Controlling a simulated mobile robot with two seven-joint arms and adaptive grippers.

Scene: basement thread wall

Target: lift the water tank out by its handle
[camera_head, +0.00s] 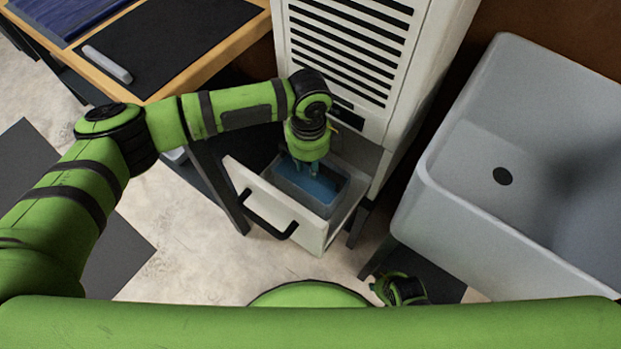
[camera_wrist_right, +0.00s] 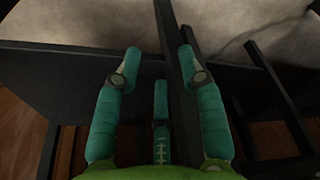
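The water tank (camera_head: 337,192) is a grey open box with blue water in it. It sits inside the pulled-out white drawer (camera_head: 314,232) at the foot of the white louvred cabinet in the head view. My left gripper (camera_head: 307,170) points down into the tank from above, its teal fingers over the blue water. The tank's handle is not clearly visible, and I cannot tell whether the fingers touch or hold it. My right gripper (camera_wrist_right: 160,62) is open and empty in the right wrist view, its teal fingers spread, away from the tank.
The white cabinet (camera_head: 350,60) stands directly behind the drawer, which has a black handle (camera_head: 268,221) on its front. A grey sink (camera_head: 535,130) is close on the right. A wooden table (camera_head: 185,70) with a black mat is at the left. Dark legs (camera_wrist_right: 180,85) stand near my right gripper.

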